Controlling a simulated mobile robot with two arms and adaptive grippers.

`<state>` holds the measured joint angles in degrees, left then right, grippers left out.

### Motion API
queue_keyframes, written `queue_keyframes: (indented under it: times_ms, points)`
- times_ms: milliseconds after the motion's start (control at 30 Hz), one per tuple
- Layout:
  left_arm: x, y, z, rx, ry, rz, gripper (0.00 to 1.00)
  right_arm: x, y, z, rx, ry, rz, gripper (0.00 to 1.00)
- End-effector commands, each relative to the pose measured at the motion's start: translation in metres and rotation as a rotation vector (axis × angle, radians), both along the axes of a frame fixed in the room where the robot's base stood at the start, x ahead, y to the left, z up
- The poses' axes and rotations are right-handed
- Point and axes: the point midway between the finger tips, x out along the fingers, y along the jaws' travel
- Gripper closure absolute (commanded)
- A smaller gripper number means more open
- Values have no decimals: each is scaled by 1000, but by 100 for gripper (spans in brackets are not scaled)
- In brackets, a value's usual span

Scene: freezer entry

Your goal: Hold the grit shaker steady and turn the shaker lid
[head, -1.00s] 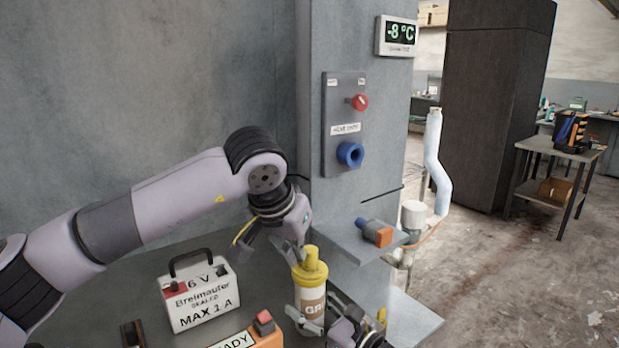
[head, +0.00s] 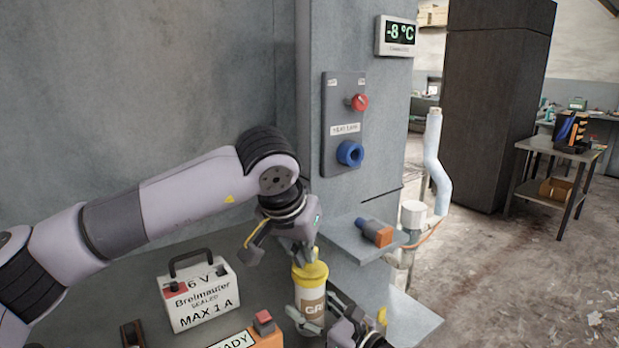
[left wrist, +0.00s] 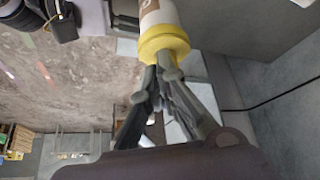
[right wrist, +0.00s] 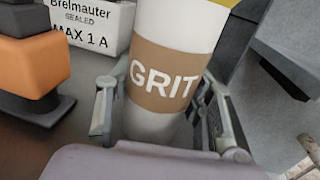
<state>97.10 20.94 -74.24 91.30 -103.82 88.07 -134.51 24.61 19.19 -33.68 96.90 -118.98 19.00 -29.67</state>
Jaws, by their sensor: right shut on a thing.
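The grit shaker (head: 309,304) is white with a brown GRIT band and stands upright at the table's right side. Its yellow shaker lid (head: 310,274) has a narrow knob on top, partly hidden by my left gripper (head: 305,248). That gripper points down at the knob from above. In the left wrist view its fingers (left wrist: 165,82) come close together at the yellow lid (left wrist: 163,42); whether they clamp the knob is hidden. My right gripper (head: 325,318) is shut around the shaker's lower body, one finger on each side of the shaker (right wrist: 165,80) in the right wrist view.
A white battery box (head: 200,298) and an orange block with a red button (head: 264,325) stand left of the shaker. A small shelf (head: 350,243) carrying a blue-and-orange tool (head: 375,233) juts from the pillar at right. The grey wall is close behind.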

Motion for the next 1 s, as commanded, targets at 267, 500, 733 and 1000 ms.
queue_keyframes:
  times_ms: [267, 500, 733, 1000]
  points:
    - [-1, -4, -4, 3, 7, -4, 100, -2, 3, 0, -1, -1, 6, 100]
    - [-1, -4, -4, 3, 7, -4, 100, -2, 3, 0, 1, -1, 6, 100]
    - [-7, -3, -5, 5, 9, -4, 100, -2, 3, 0, 2, -1, 6, 100]
    - [-8, -2, 13, 3, 4, 0, 100, -1, 2, 0, 2, 1, 4, 100]
